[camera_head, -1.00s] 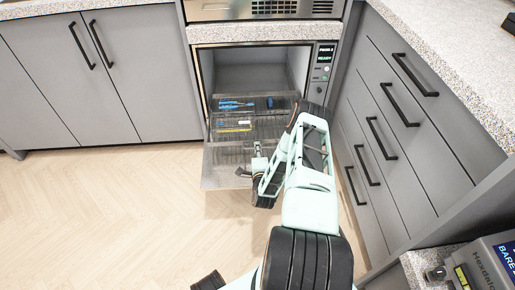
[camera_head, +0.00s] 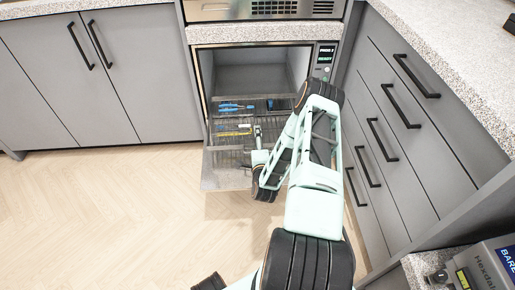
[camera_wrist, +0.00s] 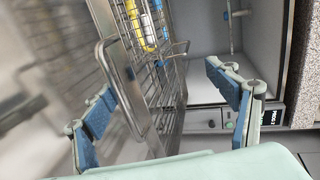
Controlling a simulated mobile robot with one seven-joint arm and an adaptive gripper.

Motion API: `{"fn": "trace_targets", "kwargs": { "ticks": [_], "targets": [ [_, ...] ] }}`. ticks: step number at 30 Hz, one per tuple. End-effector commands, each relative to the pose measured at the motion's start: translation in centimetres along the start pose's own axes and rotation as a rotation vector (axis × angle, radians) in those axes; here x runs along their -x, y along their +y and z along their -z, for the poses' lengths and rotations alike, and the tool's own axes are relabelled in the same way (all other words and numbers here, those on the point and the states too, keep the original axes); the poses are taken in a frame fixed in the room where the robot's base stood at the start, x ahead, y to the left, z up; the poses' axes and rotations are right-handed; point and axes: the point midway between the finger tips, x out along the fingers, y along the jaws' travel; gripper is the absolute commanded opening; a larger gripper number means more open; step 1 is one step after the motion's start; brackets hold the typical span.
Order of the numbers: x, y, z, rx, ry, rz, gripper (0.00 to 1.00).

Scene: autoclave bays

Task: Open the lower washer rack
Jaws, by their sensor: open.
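The washer (camera_head: 203,85) is open at the back centre, its door (camera_head: 224,178) folded down. Wire racks show in its mouth: an upper one with blue instruments (camera_head: 236,106) and a lower washer rack (camera_head: 225,143) with a yellow item (camera_head: 232,133). In the wrist view, a wire rack (camera_wrist: 160,75) with a metal loop handle (camera_wrist: 122,92) lies between the spread fingers. My gripper (camera_wrist: 165,100) is open, its blue-padded fingers apart. In the head view my gripper (camera_head: 259,138) is over the racks' front right. Contact with the handle cannot be told.
Grey drawers with black handles (camera_head: 386,138) stand close on my arm's right. Grey cupboards (camera_head: 95,80) stand at the left. The wooden floor (camera_head: 100,220) is clear at the left front. A labelled device (camera_head: 487,265) sits on a counter at the lower right.

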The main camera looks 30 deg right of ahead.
Motion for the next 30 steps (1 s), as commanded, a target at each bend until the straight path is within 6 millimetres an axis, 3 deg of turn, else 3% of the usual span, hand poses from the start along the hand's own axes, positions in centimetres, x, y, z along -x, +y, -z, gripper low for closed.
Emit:
{"fn": "trace_targets", "kwargs": {
  "ticks": [1,6,8,10,11,26,30],
  "targets": [
    [-0.3,-3.5,-0.1,-0.003,-0.001,0.059,0.64],
    [0.1,-5.0,-0.2,-0.003,-0.002,0.059,0.81],
    [0.1,-5.3,-0.2,-0.003,-0.002,0.059,0.65],
    [0.2,-5.2,-0.2,-0.002,-0.001,0.055,0.34],
    [0.3,-5.2,-0.1,-0.002,0.000,0.053,0.23],
    [0.2,-4.7,-0.1,0.010,-0.001,0.041,0.23],
    [-0.7,-5.7,-0.6,0.133,-0.033,0.008,0.23]
  ]
}}
